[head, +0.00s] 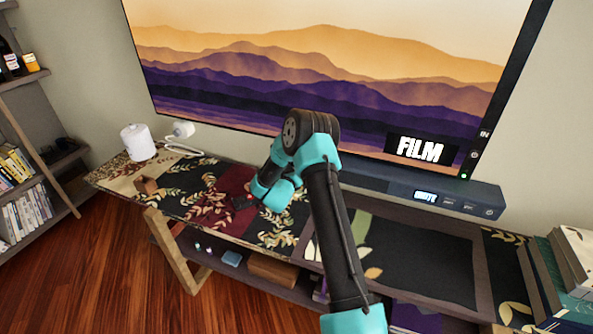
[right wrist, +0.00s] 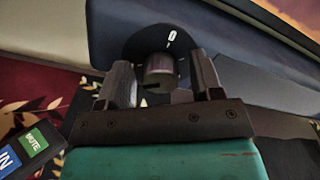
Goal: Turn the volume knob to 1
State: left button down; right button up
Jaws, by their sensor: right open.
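The volume knob (right wrist: 159,66) is a dark grey cylinder on a round black dial (right wrist: 145,41) with a white 0 above the knob, seen in the right wrist view. My right gripper (right wrist: 161,78) is open, with one finger on each side of the knob. I cannot tell whether either finger touches it. In the head view my right arm hides the knob and the fingertips. The soundbar (head: 386,191) under the TV has a small lit display (head: 425,196), whose text is too small to read surely. My left gripper is not in view.
A remote (right wrist: 25,150) with a green MUTE button lies at the left in the right wrist view. The TV (head: 320,80) stands behind the soundbar. Books (head: 565,270) are stacked at the right.

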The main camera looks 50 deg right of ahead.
jog(key=c, duration=0.9)
